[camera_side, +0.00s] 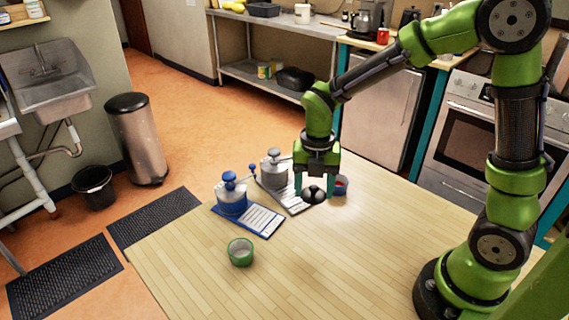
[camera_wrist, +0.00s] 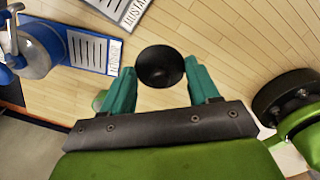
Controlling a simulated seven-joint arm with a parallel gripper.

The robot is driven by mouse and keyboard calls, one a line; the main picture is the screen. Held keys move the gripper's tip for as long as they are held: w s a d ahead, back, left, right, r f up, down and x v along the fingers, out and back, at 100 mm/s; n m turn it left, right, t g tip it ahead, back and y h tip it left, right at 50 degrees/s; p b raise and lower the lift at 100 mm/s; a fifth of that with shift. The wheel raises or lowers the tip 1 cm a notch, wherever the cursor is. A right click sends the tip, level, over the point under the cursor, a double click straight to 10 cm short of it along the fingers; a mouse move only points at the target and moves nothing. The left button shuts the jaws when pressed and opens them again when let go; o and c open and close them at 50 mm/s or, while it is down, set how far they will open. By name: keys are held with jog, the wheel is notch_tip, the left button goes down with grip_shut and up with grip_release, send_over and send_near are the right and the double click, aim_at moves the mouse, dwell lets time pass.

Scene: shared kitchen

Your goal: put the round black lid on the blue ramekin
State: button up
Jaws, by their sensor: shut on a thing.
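The round black lid (camera_side: 314,195) is between the teal fingertips of my gripper (camera_side: 315,189). My gripper is shut on it and points down at the table. In the wrist view the lid (camera_wrist: 160,66) shows as a dark disc just past the fingertips (camera_wrist: 160,80). I cannot tell how high it is above the wood. The blue ramekin (camera_side: 342,186), with something red inside, stands just right of my gripper in the side view.
A green ramekin (camera_side: 240,253) stands nearer the front. A blue-topped dispenser (camera_side: 231,196) on a blue-edged card (camera_side: 258,222) and a grey dispenser (camera_side: 273,170) on another card (camera_side: 293,204) stand left of my gripper. The front of the wooden table (camera_side: 310,270) is clear.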

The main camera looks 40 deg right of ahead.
jog(key=w+d+m, duration=0.3)
jog(key=d+m, duration=0.2)
jog(key=d, duration=1)
jog(key=shift+n, duration=0.3)
jog(key=shift+a+f, duration=0.15)
jog(key=shift+f, duration=2.35)
jog(key=shift+f, duration=0.5)
jog(key=o, duration=0.7)
jog(key=shift+o, duration=0.2)
jog(key=shift+r, duration=0.1)
notch_tip(320, 180, up, 11)
